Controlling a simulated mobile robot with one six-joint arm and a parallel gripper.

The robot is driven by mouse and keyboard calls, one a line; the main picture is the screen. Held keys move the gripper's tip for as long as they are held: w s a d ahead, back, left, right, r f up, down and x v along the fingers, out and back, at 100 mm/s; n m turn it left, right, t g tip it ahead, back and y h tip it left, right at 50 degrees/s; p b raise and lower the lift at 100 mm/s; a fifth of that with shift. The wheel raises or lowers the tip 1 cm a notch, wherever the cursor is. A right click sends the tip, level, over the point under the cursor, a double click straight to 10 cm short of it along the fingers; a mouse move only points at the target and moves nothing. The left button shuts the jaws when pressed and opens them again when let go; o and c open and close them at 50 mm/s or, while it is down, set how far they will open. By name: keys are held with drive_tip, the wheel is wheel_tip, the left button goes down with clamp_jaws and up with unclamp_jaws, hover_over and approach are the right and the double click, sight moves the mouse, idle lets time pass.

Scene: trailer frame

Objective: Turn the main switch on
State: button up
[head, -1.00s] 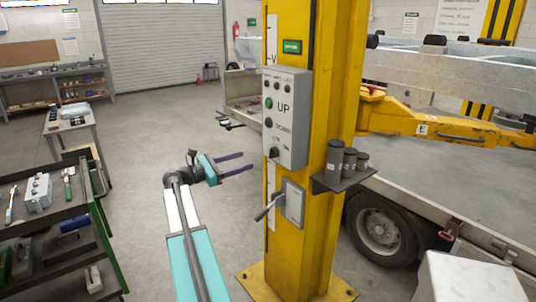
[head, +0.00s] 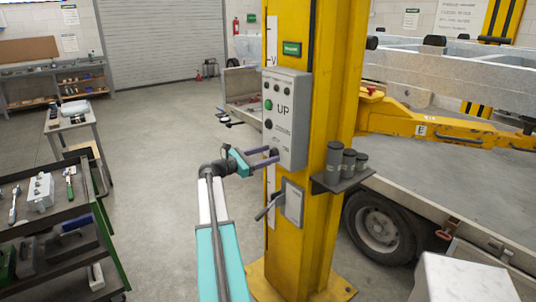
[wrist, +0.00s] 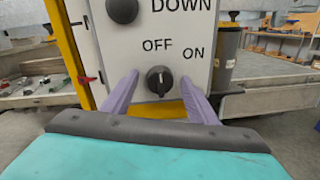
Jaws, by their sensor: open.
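The main switch is a black rotary knob (wrist: 159,82) low on the grey control box (head: 298,110), below the words OFF and ON in the wrist view. Its light pointer mark stands about upright, toward OFF. In the head view the knob (head: 274,152) shows at the box's lower front. My gripper (head: 264,158) is open, with its purple fingers reaching to the front of the box. In the wrist view one finger of my gripper (wrist: 159,80) lies on each side of the knob, with a gap on both sides. Whether the tips reach the knob's depth is unclear.
The box is mounted on a yellow lift column (head: 315,230). A lever (head: 268,208) sticks out below the box, and a shelf with dark cylinders (head: 338,183) is at the right. A tool cart (head: 60,225) stands at left. The floor between is clear.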

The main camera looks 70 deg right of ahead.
drive_tip(key=shift+s+d, duration=0.1)
drive_tip(key=shift+d, duration=0.05)
drive_tip(key=c, duration=1.1)
drive_tip(key=shift+o, duration=0.2)
